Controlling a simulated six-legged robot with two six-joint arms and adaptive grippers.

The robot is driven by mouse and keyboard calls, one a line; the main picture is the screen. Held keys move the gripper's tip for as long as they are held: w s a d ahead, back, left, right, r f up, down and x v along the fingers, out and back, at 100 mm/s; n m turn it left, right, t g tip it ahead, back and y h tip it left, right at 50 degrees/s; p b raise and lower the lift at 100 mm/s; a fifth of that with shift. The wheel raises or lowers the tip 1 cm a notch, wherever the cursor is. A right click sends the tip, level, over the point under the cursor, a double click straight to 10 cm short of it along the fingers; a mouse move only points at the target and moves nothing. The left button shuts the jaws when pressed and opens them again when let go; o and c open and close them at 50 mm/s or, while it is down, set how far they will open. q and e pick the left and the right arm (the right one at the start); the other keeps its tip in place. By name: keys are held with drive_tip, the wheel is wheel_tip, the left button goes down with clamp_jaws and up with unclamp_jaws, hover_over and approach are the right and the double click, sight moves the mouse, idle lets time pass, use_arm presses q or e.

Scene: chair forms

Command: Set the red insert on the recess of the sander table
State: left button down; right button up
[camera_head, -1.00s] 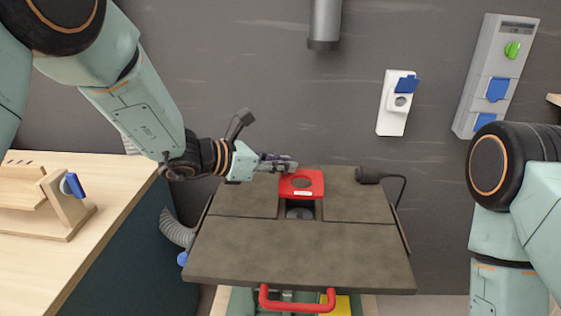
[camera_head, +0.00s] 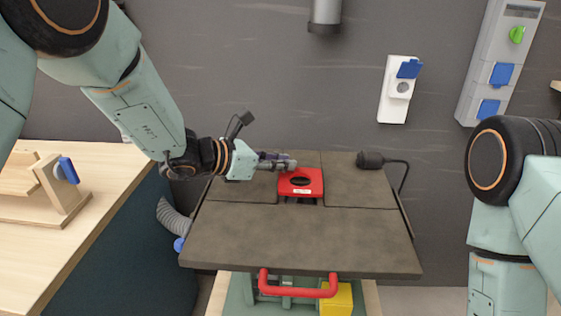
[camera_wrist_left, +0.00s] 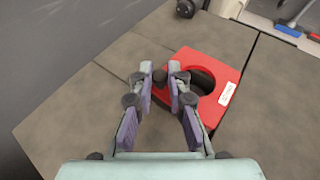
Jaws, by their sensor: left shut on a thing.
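The sander table (camera_head: 300,240) is a dark, flat top with a recess (camera_head: 303,201) near its middle. The red insert (camera_head: 312,190), a square plate with a round hole and a small white label, is over the recess and covers most of it. A dark strip of recess shows at its front edge. My left gripper (camera_head: 292,164) is shut on the insert at its back left; in the left wrist view the fingers (camera_wrist_left: 164,76) are at the edge of the red plate (camera_wrist_left: 216,62). I cannot tell whether the insert touches the table. My right gripper is out of view.
A red handle (camera_head: 297,290) juts from the front below the table, beside a yellow block (camera_head: 337,299). A dark cylinder with a bent cable (camera_head: 371,160) is at the back right. A wooden bench (camera_head: 75,230) stands left. The tabletop's front is clear.

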use_arm(q)
drive_tip(key=shift+d, duration=0.15)
idle(0.4)
drive_tip(key=shift+f+b, duration=0.25)
drive_tip(key=shift+b, duration=0.1)
drive_tip(key=shift+f+b, duration=1)
drive_tip(key=shift+f, duration=0.15)
drive_tip(key=c, duration=1.2)
unclamp_jaws()
drive_tip(key=shift+s, duration=0.1)
drive_tip(key=v, duration=1.2)
drive_tip(key=shift+r, duration=0.1)
